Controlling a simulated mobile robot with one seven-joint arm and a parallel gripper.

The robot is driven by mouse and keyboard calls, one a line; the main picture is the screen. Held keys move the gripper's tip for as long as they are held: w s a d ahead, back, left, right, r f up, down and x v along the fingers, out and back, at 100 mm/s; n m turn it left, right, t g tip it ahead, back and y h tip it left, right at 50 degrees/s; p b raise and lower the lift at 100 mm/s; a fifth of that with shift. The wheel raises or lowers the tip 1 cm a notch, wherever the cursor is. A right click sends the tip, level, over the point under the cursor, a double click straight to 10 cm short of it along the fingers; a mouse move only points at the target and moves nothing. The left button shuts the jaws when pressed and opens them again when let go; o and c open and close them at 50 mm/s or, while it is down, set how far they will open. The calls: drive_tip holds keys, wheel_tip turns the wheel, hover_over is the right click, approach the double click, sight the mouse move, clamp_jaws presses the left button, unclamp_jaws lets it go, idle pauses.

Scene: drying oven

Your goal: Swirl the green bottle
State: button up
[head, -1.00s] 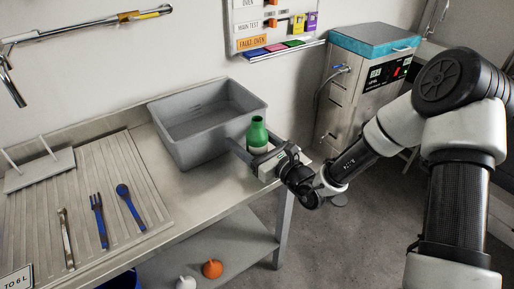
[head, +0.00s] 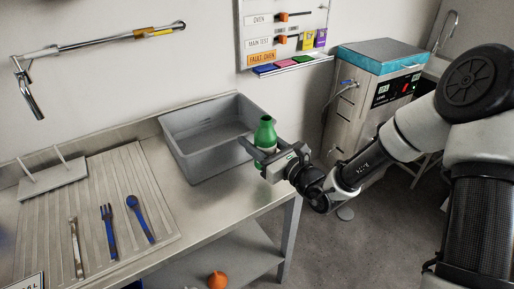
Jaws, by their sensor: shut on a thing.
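The green bottle (head: 265,133) is in the head view, right of the grey bin, near the right end of the metal bench. My gripper (head: 258,152) is shut on the bottle, around its body below the shoulder. The bottle looks roughly upright, with its neck and shoulder showing above the jaws. Its lower part is largely hidden by my gripper, so I cannot tell whether its base touches the bench.
The grey bin (head: 185,165) stands just left of the bottle. A ribbed draining area (head: 155,215) holds a blue fork (head: 108,232) and a blue spoon (head: 140,218). A teal-topped machine (head: 378,57) stands behind right. An orange object (head: 217,280) sits on the lower shelf.

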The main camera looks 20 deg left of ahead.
sight(263, 117)
wheel_tip(263, 117, up, 9)
drive_tip(key=p, duration=0.4)
drive_tip(key=shift+f, duration=0.15)
drive_tip(key=shift+p, duration=0.35)
